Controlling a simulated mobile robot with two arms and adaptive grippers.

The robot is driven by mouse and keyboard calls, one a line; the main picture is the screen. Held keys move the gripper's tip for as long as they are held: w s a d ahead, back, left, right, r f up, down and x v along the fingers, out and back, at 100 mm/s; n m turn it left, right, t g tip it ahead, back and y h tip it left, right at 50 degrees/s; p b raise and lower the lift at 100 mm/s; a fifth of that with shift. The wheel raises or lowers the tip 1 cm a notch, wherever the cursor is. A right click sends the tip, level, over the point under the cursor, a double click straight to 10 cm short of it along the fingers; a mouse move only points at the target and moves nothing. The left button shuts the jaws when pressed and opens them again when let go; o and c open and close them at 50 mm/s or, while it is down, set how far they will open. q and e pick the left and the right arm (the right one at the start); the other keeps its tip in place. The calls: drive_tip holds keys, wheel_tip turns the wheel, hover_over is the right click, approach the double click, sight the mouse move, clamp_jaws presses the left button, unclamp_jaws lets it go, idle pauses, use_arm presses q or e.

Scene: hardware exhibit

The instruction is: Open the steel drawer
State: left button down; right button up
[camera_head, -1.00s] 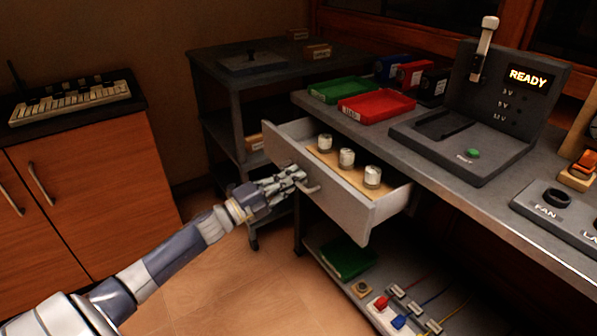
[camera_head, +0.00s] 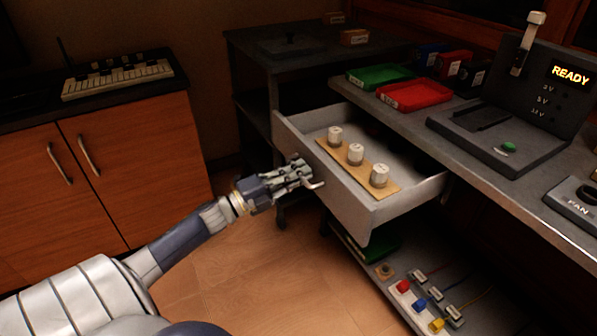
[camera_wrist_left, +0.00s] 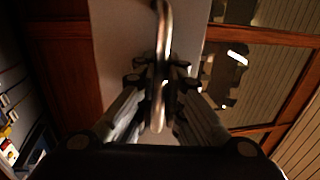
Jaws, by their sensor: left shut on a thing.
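The steel drawer (camera_head: 345,196) is pulled out from under the grey workbench. In the left wrist view the handle (camera_wrist_left: 164,40) runs between the fingers of the gripper (camera_wrist_left: 163,85). My right gripper is not in view.
A green tray (camera_head: 380,76) and a red tray (camera_head: 414,95) lie on the workbench, with a READY panel (camera_head: 545,95) to their right. A lower shelf holds coloured plugs (camera_head: 420,304). A wooden cabinet (camera_head: 110,170) stands at left. Floor in front of the drawer is clear.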

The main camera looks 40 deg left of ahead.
use_arm(q)
drive_tip(key=shift+f, duration=0.1)
drive_tip(key=c, duration=2)
unclamp_jaws()
drive_tip(key=shift+o, duration=0.2)
drive_tip(key=shift+s, duration=0.1)
drive_tip(key=v, duration=1.1)
drive_tip(key=shift+s+a, duration=0.2)
drive_tip(key=shift+s, duration=0.15)
